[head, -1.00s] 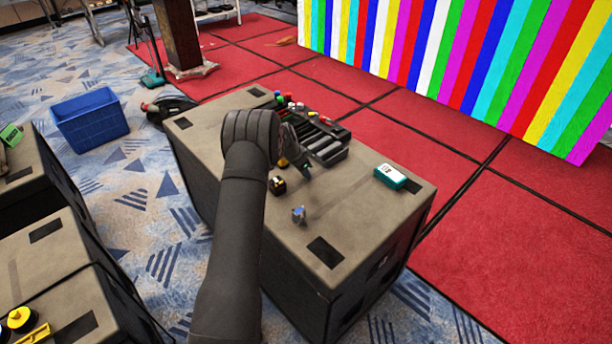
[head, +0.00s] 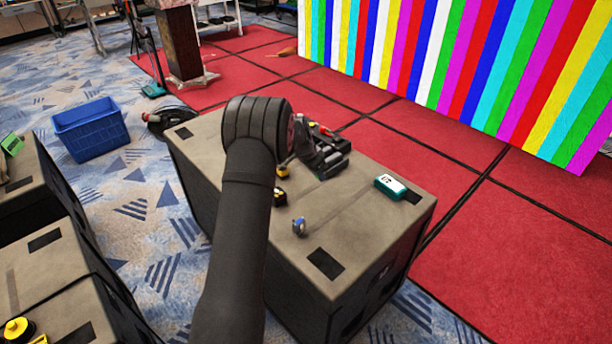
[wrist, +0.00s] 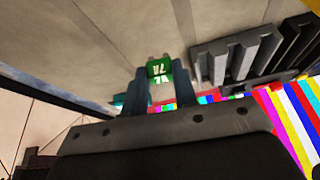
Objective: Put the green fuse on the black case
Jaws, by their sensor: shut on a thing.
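My gripper (wrist: 162,80) is shut on the green fuse (wrist: 160,70), a small block marked "7A", seen between the fingertips in the wrist view. In the head view my arm hides the fuse and the fingertips. The big case with dark sides and a worn grey-brown top (head: 360,225) stands below my arm. A black slotted rack (head: 330,163) lies on its top, just right of my wrist; it also shows in the wrist view (wrist: 240,55), right of the fuse. I cannot tell whether the fuse touches anything below it.
A teal-and-white box (head: 390,186) sits at the right of the case top. A small blue thing (head: 299,226) and a yellow-and-black thing (head: 279,197) lie nearer. A blue bin (head: 90,128) and other cases (head: 50,260) stand left. The front of the top is mostly clear.

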